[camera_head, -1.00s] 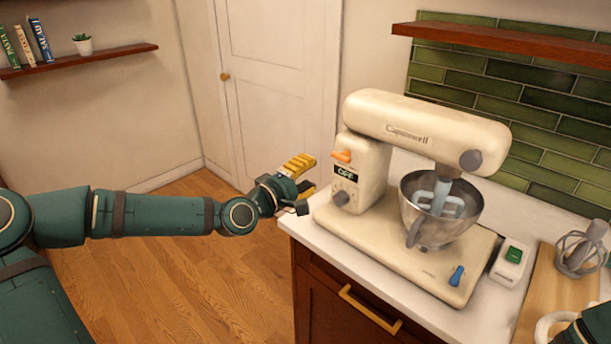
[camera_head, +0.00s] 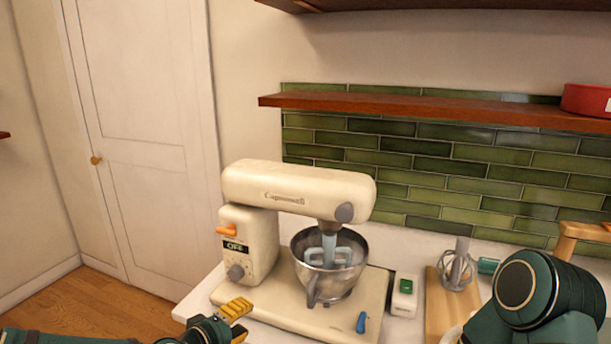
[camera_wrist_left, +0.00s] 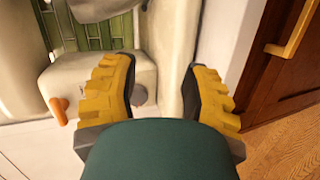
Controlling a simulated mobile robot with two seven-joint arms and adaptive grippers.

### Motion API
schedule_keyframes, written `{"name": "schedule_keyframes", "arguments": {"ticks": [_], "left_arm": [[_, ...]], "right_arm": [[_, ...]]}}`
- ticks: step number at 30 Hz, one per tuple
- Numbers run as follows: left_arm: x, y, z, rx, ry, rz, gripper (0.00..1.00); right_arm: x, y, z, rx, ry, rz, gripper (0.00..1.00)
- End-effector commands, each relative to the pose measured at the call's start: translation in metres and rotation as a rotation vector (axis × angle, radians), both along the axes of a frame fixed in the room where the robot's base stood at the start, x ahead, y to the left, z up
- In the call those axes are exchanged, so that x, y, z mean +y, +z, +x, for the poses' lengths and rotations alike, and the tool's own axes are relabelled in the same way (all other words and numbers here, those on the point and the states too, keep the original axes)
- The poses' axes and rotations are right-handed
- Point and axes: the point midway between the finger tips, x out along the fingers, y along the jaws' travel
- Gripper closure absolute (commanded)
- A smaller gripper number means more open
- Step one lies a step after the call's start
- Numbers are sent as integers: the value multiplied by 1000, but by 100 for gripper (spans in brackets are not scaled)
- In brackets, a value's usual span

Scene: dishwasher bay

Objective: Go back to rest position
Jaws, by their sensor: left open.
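My left gripper (camera_head: 238,321) is at the bottom of the head view, in front of the counter's left edge, left of the cream stand mixer (camera_head: 290,190). Its yellow fingers are apart with nothing between them in the left wrist view (camera_wrist_left: 163,95). The mixer's head is down, with a grey beater inside the steel bowl (camera_head: 330,275). The mixer's display reads OFF, beside an orange lever (camera_head: 227,231). A teal part of my right arm (camera_head: 535,295) shows at the lower right; its gripper is out of the picture.
The counter (camera_head: 205,290) also holds a small device with a green button (camera_head: 403,298), a wooden board (camera_head: 436,310) and a whisk attachment (camera_head: 457,268). A wooden shelf (camera_head: 400,104) with a red container (camera_head: 588,100) is above. Open floor (camera_head: 90,305) lies left of the counter.

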Motion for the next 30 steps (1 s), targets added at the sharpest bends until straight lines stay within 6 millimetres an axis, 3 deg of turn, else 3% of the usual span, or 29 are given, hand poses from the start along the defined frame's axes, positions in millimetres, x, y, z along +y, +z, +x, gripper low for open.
{"name": "schedule_keyframes", "arguments": {"ticks": [1,6,10,15,21,30], "left_arm": [[-21,-24,-12,45,-59,44,54],[-64,-102,-62,187,-240,220,54],[-80,-152,-107,283,-385,369,54],[-77,-201,-164,383,-563,570,54],[-58,-228,-204,453,-690,734,54],[-51,-233,-213,470,-722,777,54]], "right_arm": [[0,0,0,0,0,0,100],[0,0,0,0,0,0,100],[0,0,0,0,0,0,100],[0,0,0,0,0,0,100],[0,0,0,0,0,0,100],[0,0,0,0,0,0,100]]}}
